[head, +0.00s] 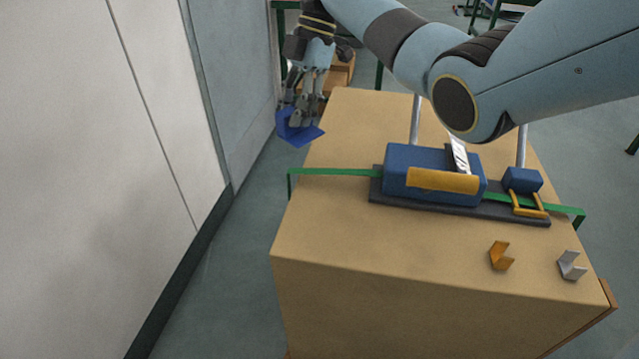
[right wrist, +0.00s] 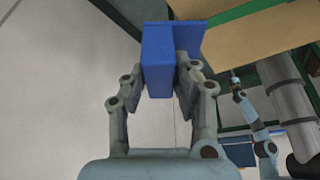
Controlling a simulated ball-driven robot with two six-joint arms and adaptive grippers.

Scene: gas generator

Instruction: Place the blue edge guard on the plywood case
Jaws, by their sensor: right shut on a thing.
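The blue edge guard (head: 298,129) is an L-shaped piece, held in my right gripper (head: 304,112) at the far left corner of the plywood case (head: 350,275). In the right wrist view the guard (right wrist: 158,60) sits between the two fingers of my right gripper (right wrist: 160,85), which are shut on it. The case's top (right wrist: 270,35) shows beyond it. In the head view the guard overlaps the case's left edge; I cannot tell whether it touches.
A blue machine (head: 430,165) with a yellow bar is strapped on the case by a green strap (head: 335,171). A pale wall (head: 90,180) stands to the left, with clear floor between.

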